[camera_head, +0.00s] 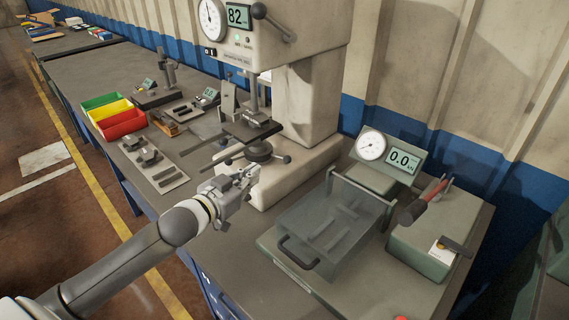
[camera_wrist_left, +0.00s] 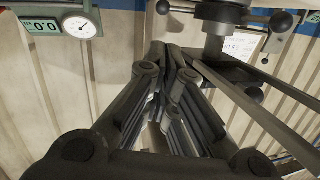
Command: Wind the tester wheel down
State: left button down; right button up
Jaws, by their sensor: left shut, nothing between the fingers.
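The cream tester (camera_head: 312,100) stands at the back of the bench, with a dial and a display reading 82. Its dark wheel (camera_head: 258,152), with ball-ended spokes, sits low under a dark plate (camera_head: 250,128). The wheel also shows at the top of the left wrist view (camera_wrist_left: 222,14). My left gripper (camera_head: 250,174) is just in front of and below the wheel. Its fingers are together and empty in the left wrist view (camera_wrist_left: 174,48). I cannot tell whether they touch a spoke. My right gripper is not in view.
Right of the tester is a clear-covered box (camera_head: 335,225) with a dark handle. Behind it is a gauge (camera_head: 372,146) with a display reading 0.0. A red-handled tool (camera_head: 425,200) lies at the right. Coloured bins (camera_head: 125,122) and a parts tray (camera_head: 150,165) are at the left.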

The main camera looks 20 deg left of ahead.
aim_at(265, 151)
pick_arm(q)
jog(key=shift+n, duration=0.6)
jog(key=x, duration=0.4)
jog(key=f+p+x, duration=0.1)
jog(key=x, duration=0.7)
jog(key=shift+w+f, duration=0.2)
jog(key=shift+f, duration=0.1)
jog(key=shift+w+d+f+p, duration=0.1)
jog(key=shift+w+f+p, duration=0.2)
jog(key=shift+w, duration=0.4)
jog(key=shift+w, duration=0.1)
